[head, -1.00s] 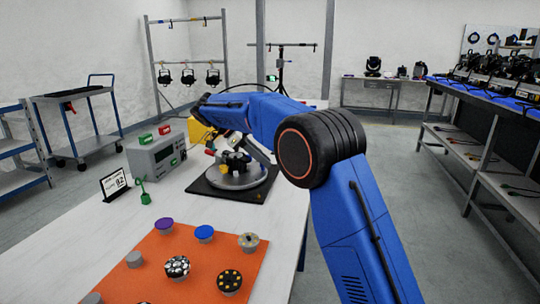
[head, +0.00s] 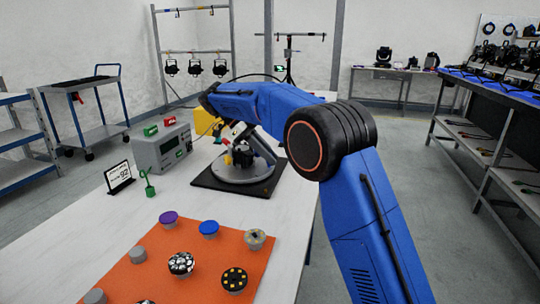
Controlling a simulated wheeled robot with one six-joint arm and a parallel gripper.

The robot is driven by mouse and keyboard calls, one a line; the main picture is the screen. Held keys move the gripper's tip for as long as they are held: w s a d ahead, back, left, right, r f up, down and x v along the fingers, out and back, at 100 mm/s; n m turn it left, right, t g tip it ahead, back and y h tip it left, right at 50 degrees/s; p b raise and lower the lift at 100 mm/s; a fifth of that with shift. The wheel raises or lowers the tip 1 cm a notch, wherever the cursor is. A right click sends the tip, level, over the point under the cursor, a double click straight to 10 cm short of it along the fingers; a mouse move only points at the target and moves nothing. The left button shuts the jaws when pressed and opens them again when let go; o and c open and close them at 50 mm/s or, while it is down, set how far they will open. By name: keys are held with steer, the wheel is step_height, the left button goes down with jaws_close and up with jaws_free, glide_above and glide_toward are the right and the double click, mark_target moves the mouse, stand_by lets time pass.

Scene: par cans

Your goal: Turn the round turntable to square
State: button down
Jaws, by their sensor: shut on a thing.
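The round grey turntable (head: 240,176) sits on a black square base plate (head: 210,182) on the white bench. A dark fixture with yellow and red parts (head: 242,158) stands on top of it. My blue arm reaches over from the right, and my gripper (head: 233,147) points down at the fixture on the turntable. It is shut on a part of the turntable's top fixture. The fingertips are small and partly hidden among the dark parts, so the exact contact is hard to see.
An orange mat (head: 200,268) with several round pieces lies in front.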

stand_by(0.3)
steer(key=c, duration=1.7)
jaws_free()
steer(key=shift+a, duration=0.1)
steer(key=shift+o, duration=0.2)
